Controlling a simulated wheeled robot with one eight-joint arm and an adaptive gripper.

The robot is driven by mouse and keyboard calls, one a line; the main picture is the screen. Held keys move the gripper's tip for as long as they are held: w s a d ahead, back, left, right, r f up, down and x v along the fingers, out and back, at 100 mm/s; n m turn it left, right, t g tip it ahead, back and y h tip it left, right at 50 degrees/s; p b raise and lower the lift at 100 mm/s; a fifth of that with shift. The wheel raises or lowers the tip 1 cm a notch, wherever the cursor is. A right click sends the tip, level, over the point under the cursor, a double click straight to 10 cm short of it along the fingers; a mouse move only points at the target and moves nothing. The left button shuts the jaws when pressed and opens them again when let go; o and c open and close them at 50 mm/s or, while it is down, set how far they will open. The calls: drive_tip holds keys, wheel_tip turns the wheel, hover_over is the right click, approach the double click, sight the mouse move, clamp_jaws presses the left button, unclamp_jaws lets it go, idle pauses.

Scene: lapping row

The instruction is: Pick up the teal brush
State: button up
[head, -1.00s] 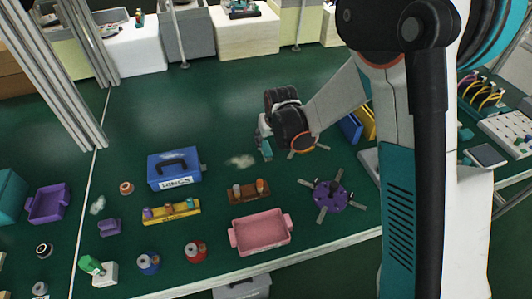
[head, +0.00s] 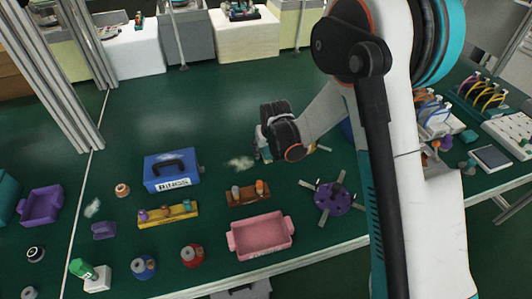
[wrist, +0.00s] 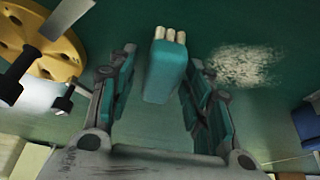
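The teal brush (wrist: 165,70) shows in the wrist view, with a teal body and cream bristle tufts at its far end. It lies between the two fingers of my gripper (wrist: 160,92), which are apart, with a visible gap to its left and a narrower one to its right. I cannot tell whether the right finger touches it. In the head view my gripper (head: 264,152) is low over the green bench, beside a pale powder patch. I cannot make out the brush there, as my gripper and wrist cover that spot.
The powder patch (wrist: 240,65) is right of the brush in the wrist view; a yellow disc (wrist: 40,45) is at left. In the head view, a blue RINGS box (head: 172,170), brown holder (head: 247,193), pink tray (head: 261,237) and purple spider-like disc (head: 333,198) stand near my gripper.

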sight(266, 148)
drive_tip(key=c, duration=0.8)
drive_tip(key=shift+r, duration=0.1)
wheel_tip(266, 148, up, 20)
drive_tip(key=p, duration=0.7)
